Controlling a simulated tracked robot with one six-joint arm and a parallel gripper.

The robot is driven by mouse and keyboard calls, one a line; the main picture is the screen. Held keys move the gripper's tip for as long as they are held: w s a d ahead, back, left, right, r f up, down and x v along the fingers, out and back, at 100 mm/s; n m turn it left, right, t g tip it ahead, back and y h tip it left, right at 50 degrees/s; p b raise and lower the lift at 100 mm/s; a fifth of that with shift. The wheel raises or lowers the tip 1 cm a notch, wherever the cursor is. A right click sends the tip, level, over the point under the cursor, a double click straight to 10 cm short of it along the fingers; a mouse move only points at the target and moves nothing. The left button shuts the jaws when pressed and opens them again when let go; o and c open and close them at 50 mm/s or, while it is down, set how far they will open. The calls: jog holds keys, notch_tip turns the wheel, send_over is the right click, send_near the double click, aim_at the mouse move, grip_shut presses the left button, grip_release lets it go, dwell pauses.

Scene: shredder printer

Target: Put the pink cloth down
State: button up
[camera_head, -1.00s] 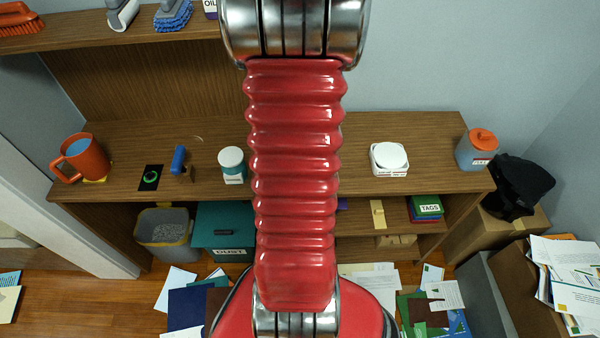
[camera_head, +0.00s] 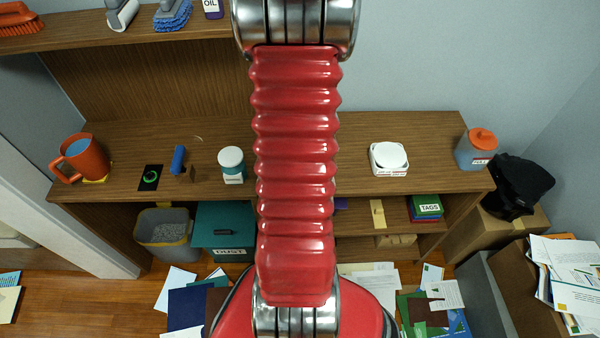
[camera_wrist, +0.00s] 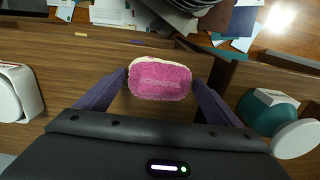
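The pink cloth (camera_wrist: 160,80), a rounded block with a pale edge, shows in the wrist view between the two dark purple fingers of my gripper (camera_wrist: 160,78). The fingers press on its left and right sides. It is over the wooden desk top (camera_wrist: 75,75), near its front edge; the gap beneath it cannot be judged. In the head view my red arm fills the middle, and the gripper and cloth are hidden.
A white-lidded teal jar (camera_head: 232,165) and a white round-topped device (camera_head: 389,158) stand on either side of my arm. An orange mug (camera_head: 82,158) and an orange-lidded container (camera_head: 477,150) stand farther out. Bare desk lies between device and container. Papers (camera_head: 187,305) litter the floor.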

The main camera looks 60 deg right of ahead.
jog(key=shift+o, duration=0.9)
jog(key=shift+r, duration=0.1)
notch_tip(320, 180, up, 12)
jog(key=shift+w, duration=0.1)
dwell(0.8)
